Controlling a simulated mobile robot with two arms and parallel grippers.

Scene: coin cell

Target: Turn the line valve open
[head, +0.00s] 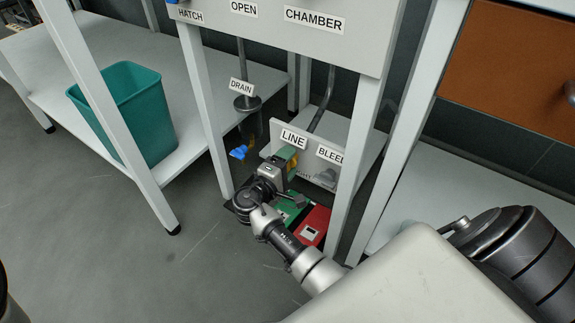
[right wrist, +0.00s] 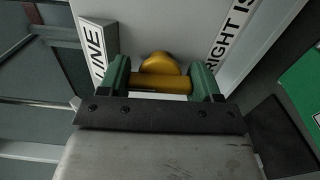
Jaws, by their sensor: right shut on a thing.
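The line valve has a yellow handle (right wrist: 158,82), seen close up in the right wrist view. It lies crosswise between the two green finger pads of my right gripper (right wrist: 162,80), with a round yellow hub behind it. My right gripper is shut on this handle. In the head view the same gripper (head: 287,160) is at the low panel, just below the LINE label (head: 293,139), and hides most of the valve. The LINE label also shows at the left in the wrist view (right wrist: 94,45). My left gripper is not in view.
A drain fitting (head: 247,104) with a blue handle (head: 239,152) hangs left of the LINE panel. The BLEED label (head: 330,154) is to its right. Grey frame legs (head: 206,110) stand close by. A red box (head: 314,226) is below. A teal bin (head: 125,110) stands left.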

